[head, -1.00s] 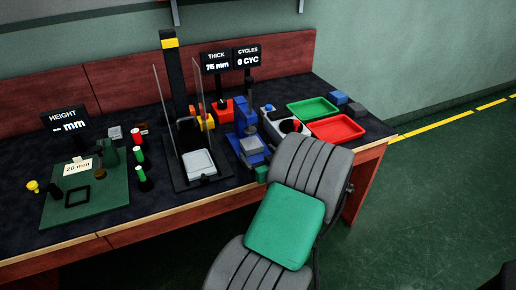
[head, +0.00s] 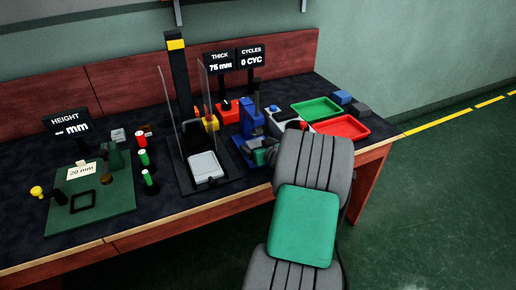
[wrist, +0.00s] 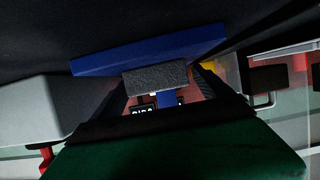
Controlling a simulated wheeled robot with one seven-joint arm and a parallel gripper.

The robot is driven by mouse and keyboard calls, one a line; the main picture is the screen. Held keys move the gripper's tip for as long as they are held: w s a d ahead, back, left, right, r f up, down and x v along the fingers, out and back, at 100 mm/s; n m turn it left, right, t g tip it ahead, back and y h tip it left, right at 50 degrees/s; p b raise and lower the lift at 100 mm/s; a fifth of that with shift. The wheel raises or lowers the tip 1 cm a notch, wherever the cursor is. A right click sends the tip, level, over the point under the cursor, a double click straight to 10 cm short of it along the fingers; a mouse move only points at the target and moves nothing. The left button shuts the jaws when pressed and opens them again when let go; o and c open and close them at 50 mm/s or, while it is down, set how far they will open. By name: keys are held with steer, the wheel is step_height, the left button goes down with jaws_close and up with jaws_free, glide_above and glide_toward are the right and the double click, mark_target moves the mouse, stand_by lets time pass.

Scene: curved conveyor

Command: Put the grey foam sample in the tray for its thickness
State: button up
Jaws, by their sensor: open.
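The grey foam sample (wrist: 156,78) is a small speckled block at the blue press (head: 250,122). In the wrist view it lies between my two dark fingers, in front of a blue plate (wrist: 150,50). My gripper (head: 262,155) is at the front of the press, open around the sample; I cannot tell whether a finger touches it. In the head view my gripper mostly hides the sample. A green tray (head: 316,108) and a red tray (head: 341,127) lie to the right, both empty where visible; my arm covers the red one's near left corner.
A grey control box (head: 283,118) stands between press and trays. A clear-shielded stand (head: 203,165) is left of the press. A height gauge (head: 112,160) sits far left. THICK reads 75 mm, CYCLES 0.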

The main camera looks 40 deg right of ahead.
steer(key=shift+w, duration=0.1)
steer(key=shift+c, duration=0.3)
steer(key=c, duration=1.5)
